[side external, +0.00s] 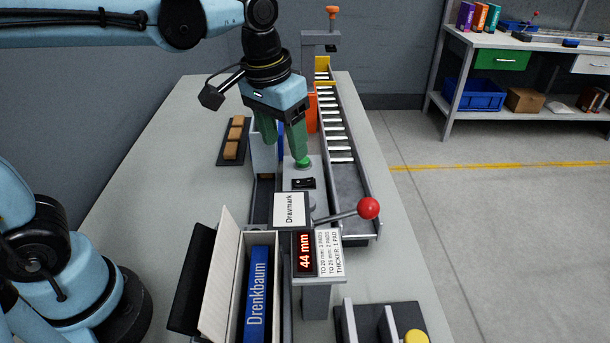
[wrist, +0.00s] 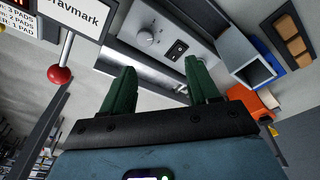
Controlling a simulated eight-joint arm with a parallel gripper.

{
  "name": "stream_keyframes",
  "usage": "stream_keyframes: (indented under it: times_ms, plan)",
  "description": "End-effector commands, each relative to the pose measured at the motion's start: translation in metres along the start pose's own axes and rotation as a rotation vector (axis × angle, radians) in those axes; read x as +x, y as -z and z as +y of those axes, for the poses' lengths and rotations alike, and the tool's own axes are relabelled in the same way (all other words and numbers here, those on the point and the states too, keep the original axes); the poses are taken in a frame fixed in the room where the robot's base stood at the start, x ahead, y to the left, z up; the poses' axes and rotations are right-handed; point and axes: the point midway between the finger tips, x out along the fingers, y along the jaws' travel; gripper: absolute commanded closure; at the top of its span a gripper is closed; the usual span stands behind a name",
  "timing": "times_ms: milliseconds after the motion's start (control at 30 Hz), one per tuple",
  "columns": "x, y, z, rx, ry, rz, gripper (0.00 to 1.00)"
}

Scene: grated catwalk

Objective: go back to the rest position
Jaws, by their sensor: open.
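My gripper (side external: 284,148) has two green fingers spread apart, with nothing seen between them. It hangs over the far part of the bench machine, above a grey panel (side external: 300,180) with a black switch (side external: 304,183). In the side view one fingertip overlaps a green knob (side external: 303,163); I cannot tell if they touch.
A lever with a red ball (side external: 368,208) sticks out right. Near me are a display reading 44 mm (side external: 304,252) and an open box holding a blue Drenkbaum item (side external: 258,300). A roller track (side external: 338,140) runs along the right. A tray of brown blocks (side external: 233,140) lies left.

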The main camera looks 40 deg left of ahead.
Motion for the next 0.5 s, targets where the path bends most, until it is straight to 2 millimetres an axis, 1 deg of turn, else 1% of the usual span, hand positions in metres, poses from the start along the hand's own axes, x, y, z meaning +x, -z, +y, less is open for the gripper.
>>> stream_keyframes:
  times_ms: [33,200,400,500]
  plan:
    - [0.001,-0.009,-0.010,-0.004,-0.004,0.044,0.40]
    - [0.007,-0.032,-0.035,-0.001,-0.007,0.194,0.40]
    - [0.020,-0.055,-0.058,0.003,0.010,0.353,0.40]
    - [0.026,-0.063,-0.065,0.007,0.021,0.407,0.40]
